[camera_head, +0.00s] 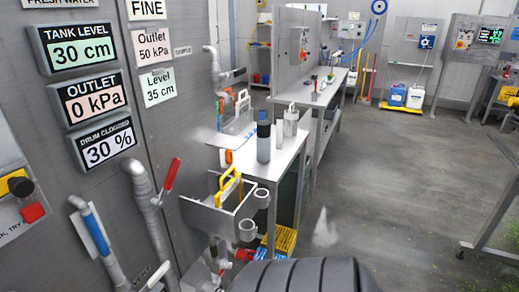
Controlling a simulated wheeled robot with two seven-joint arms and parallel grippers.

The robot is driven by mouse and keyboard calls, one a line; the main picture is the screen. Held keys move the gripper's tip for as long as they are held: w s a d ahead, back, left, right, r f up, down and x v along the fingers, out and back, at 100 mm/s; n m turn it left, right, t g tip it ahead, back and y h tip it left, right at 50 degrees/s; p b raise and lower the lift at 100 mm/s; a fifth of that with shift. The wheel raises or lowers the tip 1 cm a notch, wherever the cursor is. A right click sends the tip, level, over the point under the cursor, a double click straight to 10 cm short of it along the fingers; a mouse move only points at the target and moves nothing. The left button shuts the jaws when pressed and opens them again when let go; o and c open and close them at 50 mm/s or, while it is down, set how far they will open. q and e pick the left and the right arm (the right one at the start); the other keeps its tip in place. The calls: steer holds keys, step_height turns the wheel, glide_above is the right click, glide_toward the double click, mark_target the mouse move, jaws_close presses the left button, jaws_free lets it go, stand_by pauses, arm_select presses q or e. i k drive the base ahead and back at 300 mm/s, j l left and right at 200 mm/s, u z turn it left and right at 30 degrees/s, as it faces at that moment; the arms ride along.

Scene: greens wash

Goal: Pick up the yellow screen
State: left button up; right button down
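A yellow-framed piece with a handle (226,180) stands upright in a grey open-topped metal holder (203,217) on the wall, in the middle left of the head view. Its lower part is hidden by the holder's front wall. A flat yellow grating (286,240) lies low under the bench. I cannot tell for certain which one is the yellow screen. Neither of my grippers is in view.
A grey bench (277,165) carries a dark bottle (263,142) and a light metal container (290,121). A red-handled valve (171,177) and pipes jut from the wall at left. The floor (390,190) right of the bench is open, with a pale patch on it.

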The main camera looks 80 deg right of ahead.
mark_target(229, 196)
steer(key=z, duration=2.25)
